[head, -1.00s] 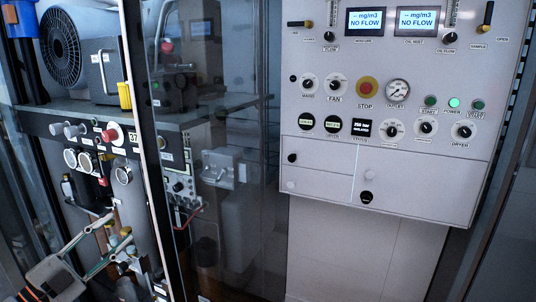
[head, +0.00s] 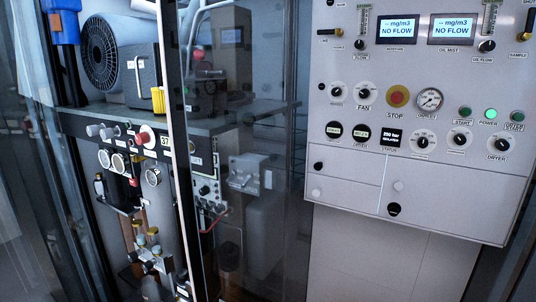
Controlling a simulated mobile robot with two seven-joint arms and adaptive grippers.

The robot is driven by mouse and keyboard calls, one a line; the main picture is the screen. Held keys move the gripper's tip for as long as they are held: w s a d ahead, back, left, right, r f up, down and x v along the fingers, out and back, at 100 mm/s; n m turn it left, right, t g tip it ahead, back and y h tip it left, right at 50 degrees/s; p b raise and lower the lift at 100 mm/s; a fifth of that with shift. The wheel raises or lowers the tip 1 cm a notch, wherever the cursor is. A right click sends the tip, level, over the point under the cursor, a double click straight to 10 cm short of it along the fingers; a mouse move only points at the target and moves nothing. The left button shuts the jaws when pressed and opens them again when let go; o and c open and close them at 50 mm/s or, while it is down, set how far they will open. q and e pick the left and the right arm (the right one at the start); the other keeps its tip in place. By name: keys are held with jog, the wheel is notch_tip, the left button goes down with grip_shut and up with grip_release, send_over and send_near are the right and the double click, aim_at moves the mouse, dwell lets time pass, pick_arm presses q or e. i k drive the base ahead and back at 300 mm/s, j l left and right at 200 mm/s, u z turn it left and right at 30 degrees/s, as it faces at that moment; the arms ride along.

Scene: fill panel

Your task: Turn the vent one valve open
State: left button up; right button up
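No label that I can read marks the vent one valve, so I cannot tell which valve it is. Small brass-topped valve fittings (head: 148,244) stand among pipes at the lower left, behind the cabinet's front frame. On the control panel (head: 455,187), a black lever (head: 327,32) lies level at the upper left, its label too small to read. Another dark lever (head: 528,22) at the upper right stands near upright above the SAMPLE label. Neither of my grippers shows in the head view.
Round gauges (head: 152,177) and a red knob (head: 145,137) sit above the pipes. The panel has a STOP button (head: 397,96) and two NO FLOW screens (head: 395,28).

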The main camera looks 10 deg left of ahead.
aim_at(92, 130)
jog(key=j+u, duration=0.1)
jog(key=u, duration=1.15)
jog(key=i+j, duration=0.1)
jog(key=j, duration=0.25)
jog(key=i+j, duration=0.1)
jog(key=j, duration=0.3)
jog(key=j+z, duration=0.75)
jog(key=i+l, duration=0.05)
jog(key=l, duration=0.05)
